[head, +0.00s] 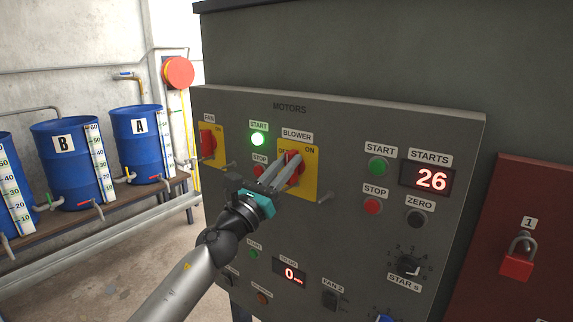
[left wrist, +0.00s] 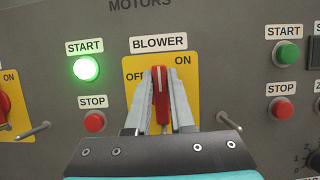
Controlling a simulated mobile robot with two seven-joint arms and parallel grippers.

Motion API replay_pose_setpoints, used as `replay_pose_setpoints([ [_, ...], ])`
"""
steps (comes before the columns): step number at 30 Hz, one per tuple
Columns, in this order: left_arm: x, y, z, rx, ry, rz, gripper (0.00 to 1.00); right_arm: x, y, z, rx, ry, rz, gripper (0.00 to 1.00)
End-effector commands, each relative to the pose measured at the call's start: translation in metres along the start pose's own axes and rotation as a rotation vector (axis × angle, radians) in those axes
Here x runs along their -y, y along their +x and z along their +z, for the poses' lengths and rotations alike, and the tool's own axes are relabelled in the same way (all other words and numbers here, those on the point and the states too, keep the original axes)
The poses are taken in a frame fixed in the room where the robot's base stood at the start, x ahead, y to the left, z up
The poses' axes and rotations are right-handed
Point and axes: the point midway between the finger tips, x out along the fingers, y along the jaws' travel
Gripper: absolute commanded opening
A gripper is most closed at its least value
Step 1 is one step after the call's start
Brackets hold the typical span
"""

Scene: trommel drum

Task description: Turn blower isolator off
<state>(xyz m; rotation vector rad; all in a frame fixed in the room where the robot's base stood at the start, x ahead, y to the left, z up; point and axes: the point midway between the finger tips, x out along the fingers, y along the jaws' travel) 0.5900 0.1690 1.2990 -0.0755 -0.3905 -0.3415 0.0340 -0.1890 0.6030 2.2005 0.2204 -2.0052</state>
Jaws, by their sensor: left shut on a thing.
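The blower isolator is a red handle (left wrist: 160,95) on a yellow plate (head: 312,182) under the BLOWER label, in the upper middle of the grey MOTORS panel. In the left wrist view the handle stands about upright, with OFF marked to its left and ON to its upper right. My left gripper (head: 293,162) is shut on the red handle, one finger on each side of it. The fingers hide part of the handle and plate in the head view. My right gripper is not in view.
A lit green START button (head: 258,139) and a red STOP button (head: 260,171) sit left of the blower plate. The fan isolator (head: 208,140) is further left. Short metal pegs (head: 325,197) stick out from the panel. A red padlocked box (head: 525,220) is at the right.

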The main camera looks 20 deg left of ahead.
Motion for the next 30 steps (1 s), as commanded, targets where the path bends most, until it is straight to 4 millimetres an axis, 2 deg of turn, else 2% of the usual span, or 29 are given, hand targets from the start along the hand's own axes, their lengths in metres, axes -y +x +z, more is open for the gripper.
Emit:
replay_pose_setpoints([
  [1,0.001,-0.001,-0.005,-0.01,-0.011,0.003,0.0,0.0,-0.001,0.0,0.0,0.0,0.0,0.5],
  [11,-0.001,-0.001,-0.004,-0.012,-0.169,0.068,0.0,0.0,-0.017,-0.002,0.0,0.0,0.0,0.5],
  [30,-0.005,-0.002,-0.006,-0.015,-0.725,0.3,0.0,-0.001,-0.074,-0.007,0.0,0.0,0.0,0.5],
])
